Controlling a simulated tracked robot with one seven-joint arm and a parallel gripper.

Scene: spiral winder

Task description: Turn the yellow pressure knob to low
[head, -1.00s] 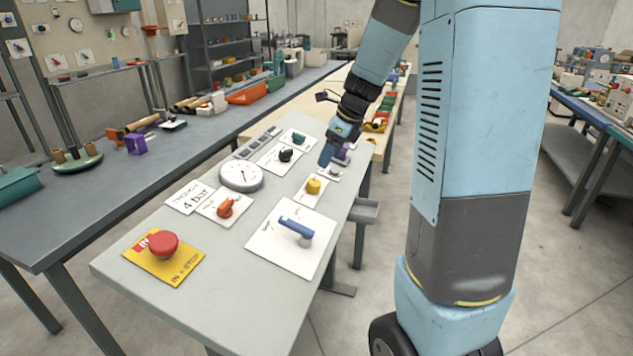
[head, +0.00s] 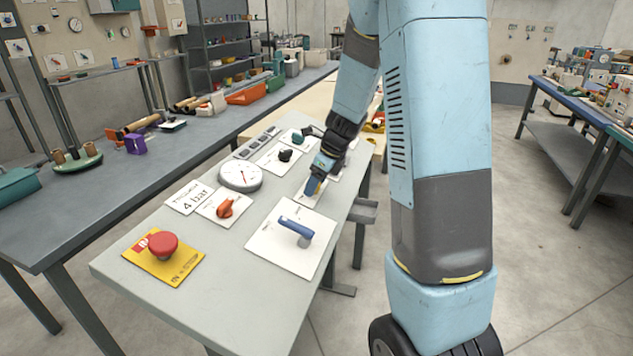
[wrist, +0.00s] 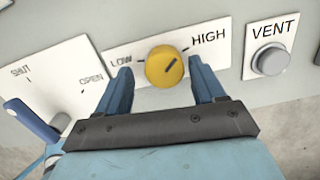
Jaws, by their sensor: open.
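The yellow pressure knob (wrist: 165,66) sits on a white plate (wrist: 140,50) marked LOW on the left and HIGH on the right in the wrist view. Its dark pointer line slants up right, toward HIGH. My gripper (wrist: 164,84) is open, with one blue finger on each side of the knob. I cannot tell whether the fingers touch it. In the head view my gripper (head: 311,189) is over the knob's plate (head: 306,199) and hides the knob.
A blue lever (head: 297,227) on a SHUT/OPEN plate stands close on the near side. The VENT button (wrist: 269,60) is to the right in the wrist view. An orange knob (head: 226,208), a gauge (head: 240,176) and a red stop button (head: 162,244) are also on the panel.

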